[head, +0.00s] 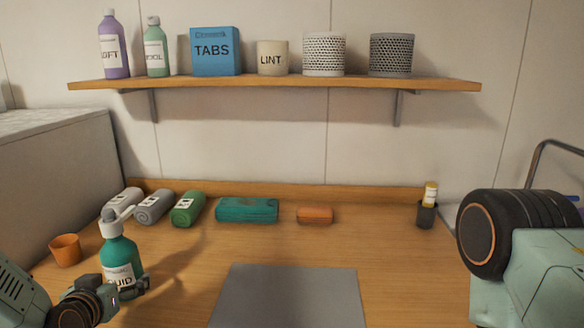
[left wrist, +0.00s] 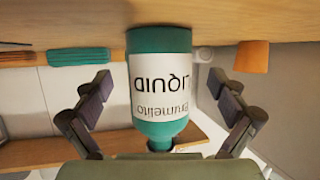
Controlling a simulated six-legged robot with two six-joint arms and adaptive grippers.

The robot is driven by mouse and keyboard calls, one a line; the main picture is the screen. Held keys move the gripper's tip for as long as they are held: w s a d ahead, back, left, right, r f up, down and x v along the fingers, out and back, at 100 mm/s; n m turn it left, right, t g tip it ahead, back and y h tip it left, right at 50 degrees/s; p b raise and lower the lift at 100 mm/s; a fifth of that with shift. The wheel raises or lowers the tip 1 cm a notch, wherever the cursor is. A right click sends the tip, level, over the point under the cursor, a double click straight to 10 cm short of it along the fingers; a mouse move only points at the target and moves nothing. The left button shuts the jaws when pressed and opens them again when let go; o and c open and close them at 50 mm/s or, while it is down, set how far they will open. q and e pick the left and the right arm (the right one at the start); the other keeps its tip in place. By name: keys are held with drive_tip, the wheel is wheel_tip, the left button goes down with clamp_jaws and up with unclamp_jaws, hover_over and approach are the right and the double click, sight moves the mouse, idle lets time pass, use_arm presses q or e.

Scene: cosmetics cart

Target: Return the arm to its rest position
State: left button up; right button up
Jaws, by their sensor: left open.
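A teal pump bottle (head: 120,255) with a white pump head and a white label reading "LIQUID" stands upright on the wooden counter at the left. In the left wrist view, which is upside down, the bottle (left wrist: 160,75) is centred between the two fingers. My left gripper (head: 130,290) is at the bottle's lower front in the head view. Its fingers (left wrist: 158,88) are spread, with a visible gap on each side of the bottle. My right arm shows at the right edge, but its gripper is out of view.
An orange cup (head: 66,250) stands left of the bottle. Several rolled towels, a teal pack (head: 247,210) and an orange block (head: 314,216) line the back. A grey mat (head: 289,298) lies front centre. A shelf (head: 275,84) with containers is above. The right-middle counter is clear.

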sight(112, 245)
use_arm(q)
drive_tip(key=shift+s, duration=0.15)
drive_tip(key=shift+v, duration=4.45)
drive_tip(key=shift+s+d+r, duration=0.2)
drive_tip(key=shift+s+r, duration=0.05)
drive_tip(key=shift+s, duration=0.25)
drive_tip(key=shift+w+a+f, duration=0.2)
drive_tip(key=shift+w+a, duration=0.05)
drive_tip(key=shift+w, duration=0.15)
drive_tip(key=shift+x, duration=2.2)
drive_tip(key=x, duration=0.6)
drive_tip(key=shift+w, duration=0.3)
wheel_tip(112, 245, up, 8)
drive_tip(key=p, duration=0.6)
drive_tip(key=shift+w+r, duration=0.15)
